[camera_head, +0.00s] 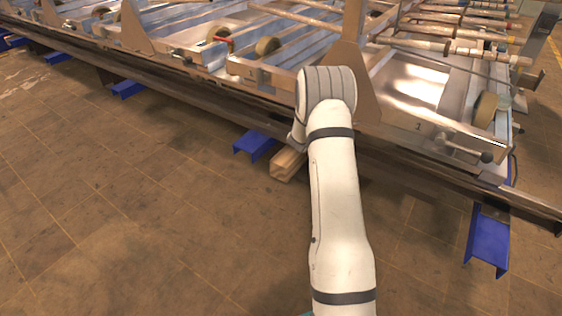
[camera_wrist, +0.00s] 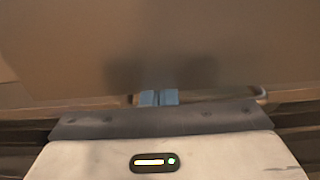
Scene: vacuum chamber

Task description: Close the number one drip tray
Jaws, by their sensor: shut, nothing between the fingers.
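The drip tray marked 1 (camera_head: 428,117) is a shiny metal tray at the right of the metal frame in the head view. Its front panel carries the number and a handle with a black knob (camera_head: 487,157). From this angle I cannot tell how far out it sits. My gripper is hidden behind my white arm in the head view. In the wrist view my gripper (camera_wrist: 158,97) shows pale blue fingertips, shut and empty. They face a plain brownish surface (camera_wrist: 160,45) that fills the upper picture. Contact with it is not clear.
A long dark rail runs along the front, on blue feet (camera_head: 489,240). A wooden block (camera_head: 288,164) lies below it. The tiled floor in front is clear.

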